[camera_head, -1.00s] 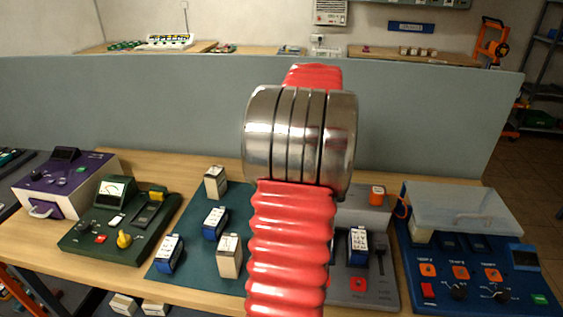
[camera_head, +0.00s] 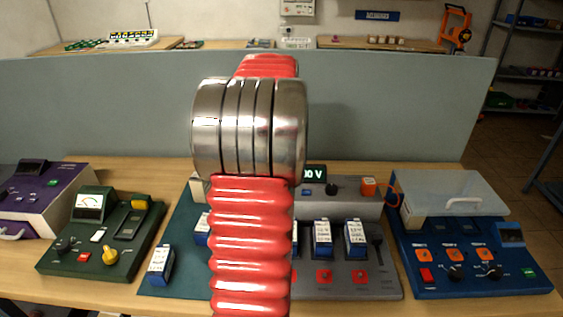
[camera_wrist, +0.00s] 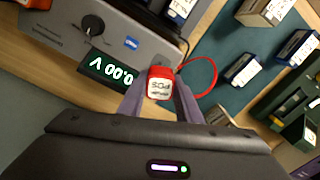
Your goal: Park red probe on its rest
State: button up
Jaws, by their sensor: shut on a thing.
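My gripper (camera_wrist: 160,104) is shut on the red probe (camera_wrist: 160,83) in the wrist view, one finger on each side. The probe has a pale, marked end face, and a red cable loops to its right. The probe is close to the grey tester (camera_wrist: 100,42), beside its lit voltage display (camera_wrist: 108,70); whether they touch is unclear. The tester also shows in the head view (camera_head: 345,207), where my red-sleeved arm hides the gripper and probe. I cannot make out the probe's rest in either view.
Blue-and-white batteries (camera_head: 323,238) stand on the tester. A green mat (camera_head: 185,285) with batteries lies to its left, beside a dark green meter (camera_head: 105,240). A grey divider (camera_head: 120,110) stands behind the bench.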

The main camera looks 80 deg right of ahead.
jog(key=shift+f, duration=2.8)
jog(key=shift+a, duration=0.1)
jog(key=shift+f, duration=0.6)
jog(key=o, duration=0.9)
jog(key=shift+r, duration=0.15)
jog(key=shift+r, duration=5.35)
